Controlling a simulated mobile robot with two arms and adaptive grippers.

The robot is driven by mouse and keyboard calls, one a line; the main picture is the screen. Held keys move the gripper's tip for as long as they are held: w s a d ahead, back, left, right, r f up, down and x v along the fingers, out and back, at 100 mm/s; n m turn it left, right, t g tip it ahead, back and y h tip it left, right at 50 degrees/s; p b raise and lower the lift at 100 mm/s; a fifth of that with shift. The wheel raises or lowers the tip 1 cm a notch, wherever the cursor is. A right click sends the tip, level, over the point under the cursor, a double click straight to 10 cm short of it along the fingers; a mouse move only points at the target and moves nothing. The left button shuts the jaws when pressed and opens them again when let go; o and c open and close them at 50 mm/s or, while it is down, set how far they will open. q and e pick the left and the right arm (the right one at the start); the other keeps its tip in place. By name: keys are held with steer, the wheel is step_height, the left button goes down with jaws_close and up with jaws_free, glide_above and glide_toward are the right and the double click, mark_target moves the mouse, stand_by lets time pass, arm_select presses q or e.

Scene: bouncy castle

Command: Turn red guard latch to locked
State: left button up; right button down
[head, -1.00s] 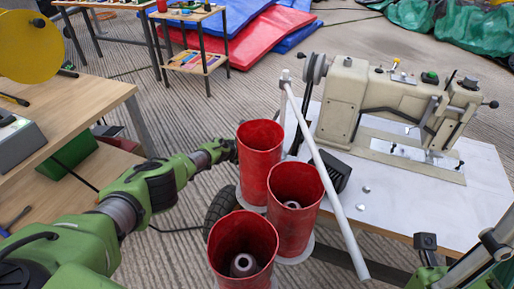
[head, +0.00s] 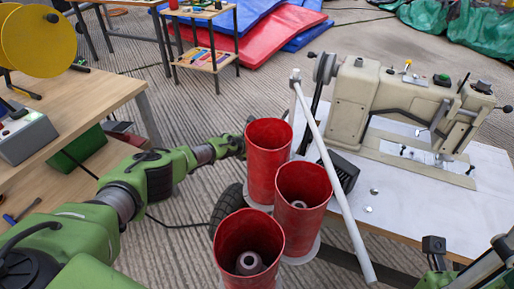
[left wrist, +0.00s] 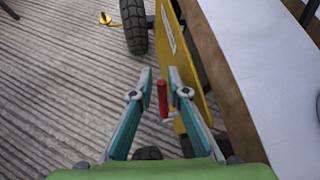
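A red latch handle (left wrist: 163,98) stands in the left wrist view, close to a yellow guard panel (left wrist: 186,65). My left gripper (left wrist: 160,80) is open, its two fingers on either side of the handle with gaps showing; I cannot tell if either touches it. In the head view my left gripper (head: 237,146) reaches in behind the red cups, so its fingertips and the latch are mostly hidden there. Part of my right arm (head: 436,280) shows at the bottom right corner; its finger state is unclear.
Three red cups (head: 262,190) stand beside the sewing machine (head: 392,105) table (head: 470,218). A pale slanted bar (head: 335,175) crosses in front of that table. A wooden workbench (head: 60,115) is at left. A black wheel (left wrist: 134,25) flanks the yellow panel.

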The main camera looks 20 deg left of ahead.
arm_select(q)
steer(key=shift+s+a+r, duration=0.1)
steer(key=shift+s+r, duration=0.2)
steer(key=shift+s, duration=0.6)
steer(key=shift+s+r, duration=0.2)
steer(key=shift+r, duration=0.25)
steer(key=shift+f+v, duration=0.15)
steer(key=shift+v, duration=0.85)
steer(key=shift+f+v, duration=0.15)
steer(key=shift+v, duration=0.8)
steer(key=shift+s+a, duration=0.15)
steer(key=shift+s, duration=0.05)
